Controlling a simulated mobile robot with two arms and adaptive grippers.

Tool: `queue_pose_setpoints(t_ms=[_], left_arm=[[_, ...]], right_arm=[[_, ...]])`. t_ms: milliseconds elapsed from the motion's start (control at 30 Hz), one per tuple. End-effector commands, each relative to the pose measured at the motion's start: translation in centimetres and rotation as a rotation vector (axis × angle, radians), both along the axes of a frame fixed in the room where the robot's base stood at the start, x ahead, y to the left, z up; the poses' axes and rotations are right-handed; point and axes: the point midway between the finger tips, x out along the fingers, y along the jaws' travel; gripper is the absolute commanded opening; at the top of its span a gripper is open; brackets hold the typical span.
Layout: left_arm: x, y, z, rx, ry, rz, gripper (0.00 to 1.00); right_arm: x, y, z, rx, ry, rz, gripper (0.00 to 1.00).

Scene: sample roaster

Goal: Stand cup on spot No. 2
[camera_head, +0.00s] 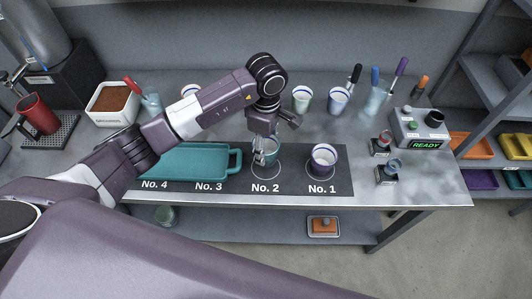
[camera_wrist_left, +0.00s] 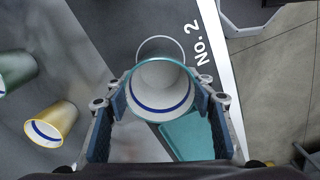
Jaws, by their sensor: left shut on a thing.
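My left gripper (camera_head: 264,153) is shut on a cup (camera_head: 273,146) over the No. 2 part of the dark mat (camera_head: 340,186). In the left wrist view the cup (camera_wrist_left: 162,92) sits between the two jaws. Its pale inside has a dark blue ring, and its rim looks teal. The white circle of spot No. 2 (camera_wrist_left: 160,38) shows partly beyond the cup, and the cup hides the rest. I cannot tell whether the cup touches the mat. My right gripper is not in view.
A cup (camera_head: 323,160) stands on spot No. 1. A teal tray (camera_head: 185,162) covers much of spots No. 3 and No. 4, close left of the gripper. Several cups stand behind, including a pale green one (camera_head: 302,98). A control box (camera_head: 420,127) reads READY.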

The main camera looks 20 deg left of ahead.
Motion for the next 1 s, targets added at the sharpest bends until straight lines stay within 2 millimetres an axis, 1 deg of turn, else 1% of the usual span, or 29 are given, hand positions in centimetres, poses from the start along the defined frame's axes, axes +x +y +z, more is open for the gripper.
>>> queue_pose_setpoints(t_ms=[133,300,333,567,700,733,867,900,1000], left_arm=[[-0.1,0.0,-1.3,0.0,0.003,0.0,0.19],[-0.1,-0.1,-3.8,-0.001,0.003,0.0,0.19],[-0.1,0.0,-4.1,-0.001,0.002,-0.001,0.19],[0.0,0.0,-4.3,0.0,-0.002,-0.001,0.19],[0.0,0.0,-4.7,0.0,-0.002,-0.001,0.19],[0.0,0.0,-4.6,0.0,-0.001,-0.001,0.52],[0.0,0.0,-4.6,0.0,0.0,-0.001,0.66],[0.0,0.0,-4.6,0.0,0.0,-0.001,0.67],[0.0,0.0,-4.6,0.0,0.0,-0.001,0.67]], right_arm=[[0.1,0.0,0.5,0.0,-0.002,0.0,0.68],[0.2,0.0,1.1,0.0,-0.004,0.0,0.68],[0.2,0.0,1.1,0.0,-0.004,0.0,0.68],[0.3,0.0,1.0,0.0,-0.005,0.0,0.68],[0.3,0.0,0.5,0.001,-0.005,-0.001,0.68],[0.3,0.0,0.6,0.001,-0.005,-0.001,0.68],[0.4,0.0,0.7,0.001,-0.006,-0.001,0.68],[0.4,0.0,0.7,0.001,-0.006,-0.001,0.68],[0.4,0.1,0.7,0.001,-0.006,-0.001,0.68]])
